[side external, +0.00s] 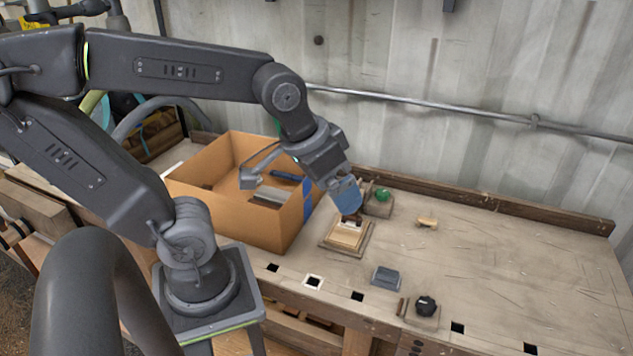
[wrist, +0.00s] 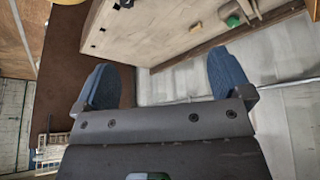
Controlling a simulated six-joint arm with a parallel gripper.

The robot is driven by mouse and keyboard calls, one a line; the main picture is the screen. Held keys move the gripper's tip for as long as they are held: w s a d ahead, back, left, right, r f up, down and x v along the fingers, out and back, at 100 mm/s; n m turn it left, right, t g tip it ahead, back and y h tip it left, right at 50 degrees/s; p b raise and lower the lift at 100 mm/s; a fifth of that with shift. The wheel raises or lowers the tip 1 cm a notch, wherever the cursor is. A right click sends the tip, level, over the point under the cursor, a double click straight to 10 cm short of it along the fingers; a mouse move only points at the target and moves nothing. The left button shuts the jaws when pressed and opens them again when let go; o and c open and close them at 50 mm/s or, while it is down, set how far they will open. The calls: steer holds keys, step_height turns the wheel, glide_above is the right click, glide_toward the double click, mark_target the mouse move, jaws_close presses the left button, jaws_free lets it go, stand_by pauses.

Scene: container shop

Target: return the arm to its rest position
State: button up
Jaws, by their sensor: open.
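My gripper (side external: 347,197) shows in the side view above the bench, right of the cardboard box. Its blue fingers overlap the top of a small wooden tray (side external: 363,247) with a pale block in it; I cannot tell the height between them. In the wrist view my gripper (wrist: 165,82) has its blue fingers spread wide, with nothing between them.
An open cardboard box (side external: 240,222) with several items stands left of my gripper. A green knob (side external: 382,194), a tan piece (side external: 428,222), a grey block (side external: 385,276) and a black knob (side external: 426,305) sit on the bench (side external: 520,265). Its right side is clear.

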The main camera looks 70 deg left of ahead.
steer(key=shift+s+r+m+t, duration=0.15)
steer(key=shift+s+m, duration=0.1)
steer(key=shift+s, duration=0.4)
steer(key=shift+s+r+m+t, duration=0.15)
steer(key=shift+s+m, duration=0.1)
steer(key=shift+s, duration=0.4)
